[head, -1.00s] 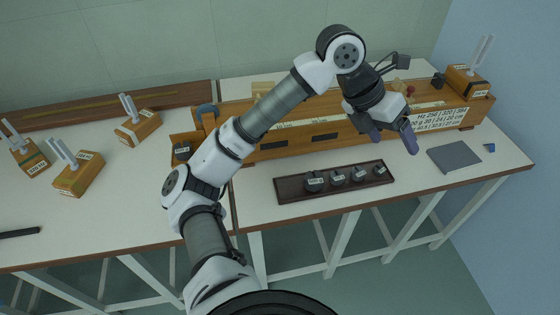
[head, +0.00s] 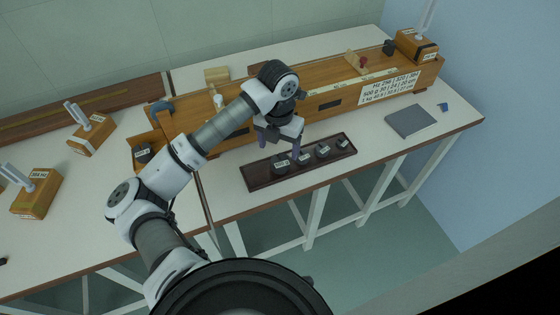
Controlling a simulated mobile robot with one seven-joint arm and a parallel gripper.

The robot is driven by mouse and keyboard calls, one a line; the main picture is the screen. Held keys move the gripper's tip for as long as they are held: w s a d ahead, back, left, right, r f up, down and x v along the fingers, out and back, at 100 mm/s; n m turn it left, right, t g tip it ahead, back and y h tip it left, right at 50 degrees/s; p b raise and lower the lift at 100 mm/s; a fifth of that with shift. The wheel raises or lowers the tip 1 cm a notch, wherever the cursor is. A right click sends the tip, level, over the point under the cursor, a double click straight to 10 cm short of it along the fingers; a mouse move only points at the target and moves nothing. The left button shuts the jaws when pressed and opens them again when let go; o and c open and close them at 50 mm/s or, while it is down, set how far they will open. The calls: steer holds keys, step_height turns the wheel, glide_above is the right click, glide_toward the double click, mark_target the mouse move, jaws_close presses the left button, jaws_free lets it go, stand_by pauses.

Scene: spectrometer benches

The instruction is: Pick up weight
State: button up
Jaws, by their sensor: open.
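Several dark, labelled weights stand in a row in a dark brown wooden tray (head: 262,181) on the white bench. The largest weight (head: 281,165) is at the left, then a second weight (head: 305,157), a third weight (head: 322,150) and the smallest weight (head: 342,142) at the right. My gripper (head: 279,147) points down above the left half of the tray, near the two left weights. Its fingers are apart and nothing shows between them. I cannot tell the exact height of the fingertips above the weights.
A long wooden instrument box (head: 330,104) stands close behind the tray. A grey pad (head: 410,121) and a small blue object (head: 443,106) lie to the right. Tuning forks on wooden boxes, such as one fork box (head: 92,135), stand on the left bench. The tray's front is clear.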

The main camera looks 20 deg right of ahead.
mark_target(280, 160)
steer(key=shift+s+d+f+p, duration=0.15)
steer(key=shift+f+p, duration=0.35)
steer(key=shift+f, duration=0.85)
steer(key=shift+s+f+p, duration=0.1)
steer(key=shift+f+p, duration=0.4)
steer(key=shift+f, duration=0.8)
steer(key=shift+c, duration=0.4)
steer(key=c, duration=1.3)
steer(key=shift+r, duration=0.1)
steer(key=shift+c, duration=0.2)
step_height(280, 160, up, 20)
steer(key=b, duration=0.3)
